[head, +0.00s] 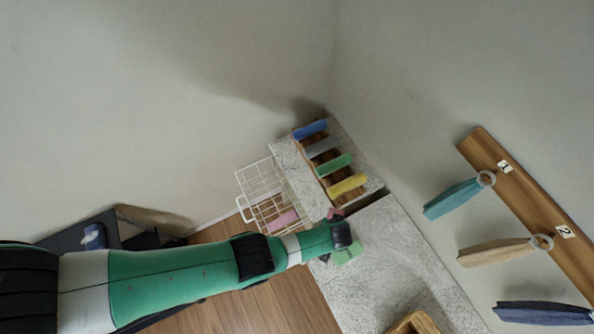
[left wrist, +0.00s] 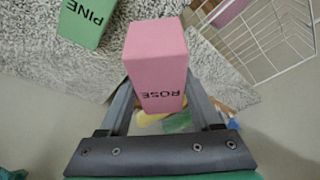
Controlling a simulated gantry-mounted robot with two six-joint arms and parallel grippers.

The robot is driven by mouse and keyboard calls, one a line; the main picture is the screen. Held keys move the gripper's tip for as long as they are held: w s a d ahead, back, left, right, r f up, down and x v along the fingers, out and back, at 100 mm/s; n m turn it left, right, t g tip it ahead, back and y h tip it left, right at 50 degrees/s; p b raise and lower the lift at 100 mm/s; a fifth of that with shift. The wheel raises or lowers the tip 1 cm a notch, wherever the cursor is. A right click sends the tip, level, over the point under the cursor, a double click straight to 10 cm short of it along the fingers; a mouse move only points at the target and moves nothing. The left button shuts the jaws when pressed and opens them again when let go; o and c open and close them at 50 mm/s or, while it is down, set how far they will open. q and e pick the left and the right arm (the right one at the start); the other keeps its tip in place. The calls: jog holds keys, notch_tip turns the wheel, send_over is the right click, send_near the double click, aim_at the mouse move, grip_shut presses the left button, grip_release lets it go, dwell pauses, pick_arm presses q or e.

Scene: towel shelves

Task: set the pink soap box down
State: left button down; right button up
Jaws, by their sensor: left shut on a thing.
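The pink soap box, marked ROSE (left wrist: 157,65), is between the two fingers of my left gripper (left wrist: 157,100), which is shut on it. In the head view only a small part of the pink box (head: 335,213) shows past my wrist at the end of the arm; the left gripper's fingers are hidden there. The green soap box, marked PINE (left wrist: 87,20), is beside it on the speckled counter, apart from the pink box. The green box also shows in the head view (head: 347,255). I cannot tell whether the pink box touches a surface. My right gripper is not in view.
A white wire basket (head: 258,180) with a pink item (head: 283,221) hangs left of the counter (head: 385,265). Behind stands a rack with blue, grey, green and yellow rolls (head: 348,185). Towels (head: 453,199) hang from a wooden rail at right. A wooden tray (head: 414,322) is at the front.

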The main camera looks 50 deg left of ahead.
pick_arm(q)
jog(key=s+a+f+n+g+y, duration=0.1)
jog(key=s+a+f+n, duration=0.4)
jog(key=s+a, duration=0.45)
jog(key=s+a+f+n+g+y, duration=0.15)
jog(key=s+a+f+n, duration=0.3)
jog(key=s+a, duration=0.55)
jog(key=w+a+f+b, duration=0.2)
jog(key=a+f+b, duration=0.1)
jog(key=b, duration=0.1)
jog(key=w+a+f+b, duration=0.2)
jog(key=f+b, duration=0.1)
jog(key=b, duration=0.2)
jog(key=w+a+f+b, duration=0.2)
jog(key=a+f+b, duration=0.1)
jog(key=b, duration=0.1)
jog(key=shift+w+a, duration=0.15)
jog(key=shift+a, duration=0.15)
jog(key=shift+w+a+f+b, duration=0.3)
jog(key=shift+a+b, duration=0.1)
jog(key=shift+b, duration=0.3)
